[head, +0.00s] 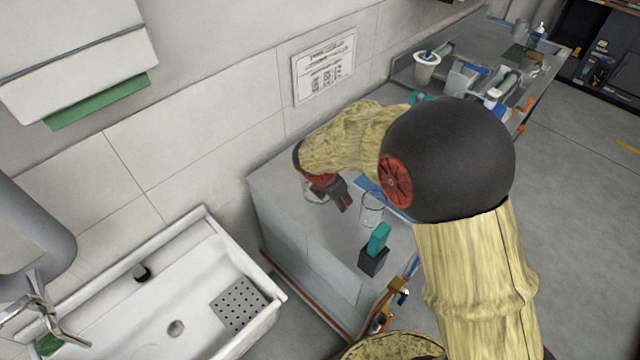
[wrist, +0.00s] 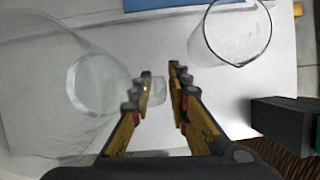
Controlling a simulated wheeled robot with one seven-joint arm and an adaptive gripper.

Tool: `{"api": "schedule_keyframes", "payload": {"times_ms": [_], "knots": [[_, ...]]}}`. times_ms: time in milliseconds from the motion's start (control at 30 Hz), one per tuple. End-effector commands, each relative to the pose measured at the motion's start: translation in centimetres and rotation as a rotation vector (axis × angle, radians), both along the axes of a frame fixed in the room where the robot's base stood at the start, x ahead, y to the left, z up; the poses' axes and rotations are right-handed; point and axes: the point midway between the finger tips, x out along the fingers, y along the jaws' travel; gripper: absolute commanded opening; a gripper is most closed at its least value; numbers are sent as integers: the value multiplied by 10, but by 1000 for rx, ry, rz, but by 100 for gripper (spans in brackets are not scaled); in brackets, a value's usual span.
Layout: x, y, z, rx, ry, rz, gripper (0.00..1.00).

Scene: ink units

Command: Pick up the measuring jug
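My gripper (head: 345,200) is over the grey worktop, with its fingers apart in the wrist view (wrist: 158,80). A large clear vessel, apparently the measuring jug (wrist: 98,85), is just left of the fingers in the wrist view. In the head view its pale, clear body (head: 314,194) is partly hidden by my gripper. A small clear part (wrist: 155,92) shows between the fingers; I cannot tell whether it is the jug's handle or a separate thing. A clear glass beaker (head: 371,210) stands to the right of my gripper, also in the wrist view (wrist: 235,35).
A dark block with a teal item (head: 375,252) stands near the worktop's front edge; the dark block shows at right in the wrist view (wrist: 285,125). A white sink (head: 180,300) is at lower left. A white cup (head: 426,70) and other items crowd the far counter.

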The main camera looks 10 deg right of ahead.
Motion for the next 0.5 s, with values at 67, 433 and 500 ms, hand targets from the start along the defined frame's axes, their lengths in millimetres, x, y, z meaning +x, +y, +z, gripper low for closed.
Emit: {"api": "schedule_keyframes", "payload": {"times_ms": [67, 433, 500], "knots": [[1, -1, -2, 1, -2, 0, 17], [1, -1, -1, 1, -2, 0, 6], [1, -1, -1, 1, -1, -1, 2]]}}
